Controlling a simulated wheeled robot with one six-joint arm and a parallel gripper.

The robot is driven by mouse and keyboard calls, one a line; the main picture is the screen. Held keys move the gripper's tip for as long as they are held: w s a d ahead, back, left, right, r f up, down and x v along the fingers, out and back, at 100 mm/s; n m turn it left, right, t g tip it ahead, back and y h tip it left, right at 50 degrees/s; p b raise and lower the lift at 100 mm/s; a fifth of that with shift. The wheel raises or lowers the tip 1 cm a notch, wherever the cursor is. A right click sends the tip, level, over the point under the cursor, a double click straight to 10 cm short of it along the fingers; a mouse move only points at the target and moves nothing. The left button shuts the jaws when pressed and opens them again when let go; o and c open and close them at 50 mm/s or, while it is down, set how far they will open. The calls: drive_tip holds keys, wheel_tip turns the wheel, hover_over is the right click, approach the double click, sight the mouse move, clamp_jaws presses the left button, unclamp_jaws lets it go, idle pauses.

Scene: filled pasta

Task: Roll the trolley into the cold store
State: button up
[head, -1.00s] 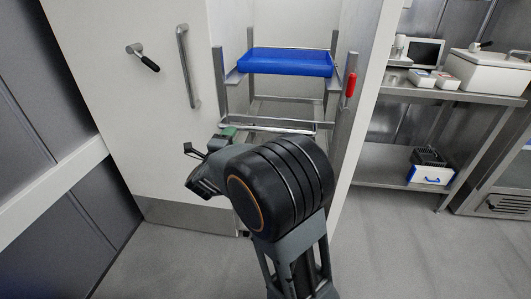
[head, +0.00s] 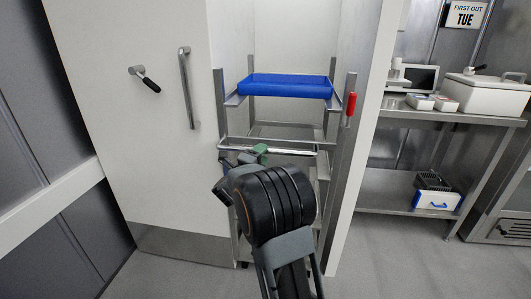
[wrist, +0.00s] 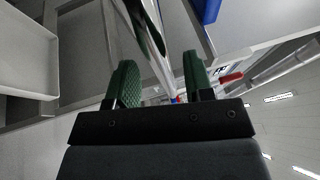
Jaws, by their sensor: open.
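The trolley (head: 335,165) is a grey metal frame with a blue tray (head: 285,86) across its top. It stands upright in the opening of the white-walled cold store (head: 290,35), its near side facing me. A bright horizontal bar (head: 292,151) crosses its near side. My gripper (head: 260,152) is at the left part of this bar, partly hidden by my arm. In the wrist view its green fingers (wrist: 160,80) are apart, and a shiny metal bar (wrist: 143,35) runs into the gap between them. I cannot tell whether they touch it.
The white cold-store door (head: 165,150) stands open at the left, with a vertical handle (head: 188,88). A red handle (head: 350,105) is beside the trolley's right post. A steel shelf unit (head: 400,190) stands to the right. Grey floor (head: 400,265) is clear at the front right.

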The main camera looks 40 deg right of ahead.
drive_tip(key=shift+x, duration=1.25)
drive_tip(key=shift+c, duration=0.4)
clamp_jaws()
